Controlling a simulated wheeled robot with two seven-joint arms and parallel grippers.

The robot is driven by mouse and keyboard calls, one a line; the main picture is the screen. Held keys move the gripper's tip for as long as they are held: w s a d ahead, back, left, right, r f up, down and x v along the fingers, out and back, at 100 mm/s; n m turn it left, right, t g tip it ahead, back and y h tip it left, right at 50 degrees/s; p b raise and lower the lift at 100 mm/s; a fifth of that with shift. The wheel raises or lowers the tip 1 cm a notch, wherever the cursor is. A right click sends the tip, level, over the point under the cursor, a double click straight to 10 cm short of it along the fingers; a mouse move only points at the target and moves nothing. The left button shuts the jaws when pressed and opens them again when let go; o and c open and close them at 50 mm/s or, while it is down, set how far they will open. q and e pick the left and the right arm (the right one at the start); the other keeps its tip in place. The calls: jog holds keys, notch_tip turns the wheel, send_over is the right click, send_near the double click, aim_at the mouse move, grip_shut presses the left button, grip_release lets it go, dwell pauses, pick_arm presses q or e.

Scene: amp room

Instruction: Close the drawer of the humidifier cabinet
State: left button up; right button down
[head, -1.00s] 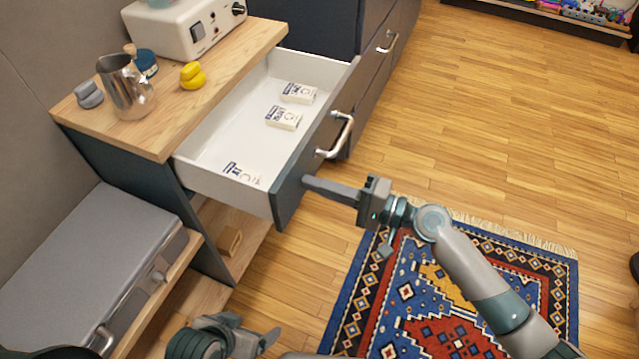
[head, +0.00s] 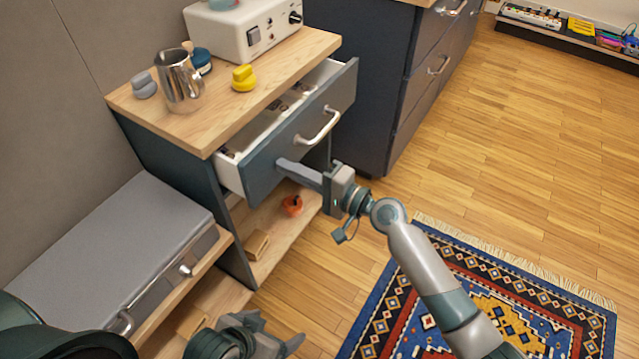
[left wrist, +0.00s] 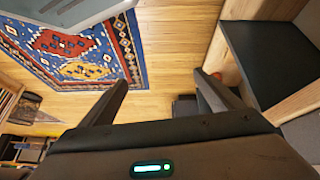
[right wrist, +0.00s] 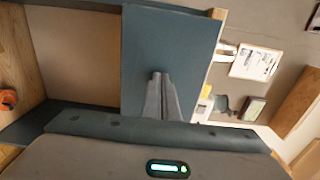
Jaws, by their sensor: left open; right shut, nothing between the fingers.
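The humidifier cabinet (head: 150,118) has a wooden top and a dark teal body. Its drawer (head: 262,166) is partly open, with white inner walls and a silver handle (head: 318,126) on the teal front. Small boxes inside are mostly hidden by the front. My right gripper (head: 284,166) is shut and empty, its fingertips at the lower part of the drawer front. In the right wrist view its closed fingers (right wrist: 160,95) point at the teal drawer front (right wrist: 172,48) and seem to touch it. My left gripper (head: 283,335) is open and empty, low in front of the cabinet; its spread fingers also show in the left wrist view (left wrist: 160,92).
On the cabinet top stand a white humidifier (head: 246,28), a metal pitcher (head: 180,82), and yellow (head: 243,78) and grey (head: 143,86) weights. An orange item (head: 291,205) lies on the lower shelf. A grey case (head: 120,255) stands at left. A patterned rug (head: 500,300) covers the floor at right.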

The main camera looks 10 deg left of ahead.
jog(key=b+x, duration=0.1)
jog(key=x, duration=0.5)
jog(key=shift+a, duration=0.35)
jog(key=shift+w+a+b, duration=0.15)
jog(key=shift+a+b, duration=0.15)
jog(key=shift+a+r, duration=0.1)
jog(key=shift+r, duration=0.05)
pick_arm(q)
jog(key=d, duration=0.1)
jog(key=d+t, duration=0.1)
jog(key=w+d+h, duration=0.1)
jog(key=shift+r+t, duration=0.3)
jog(key=shift+r, duration=0.1)
pick_arm(e)
jog(key=shift+r, duration=0.15)
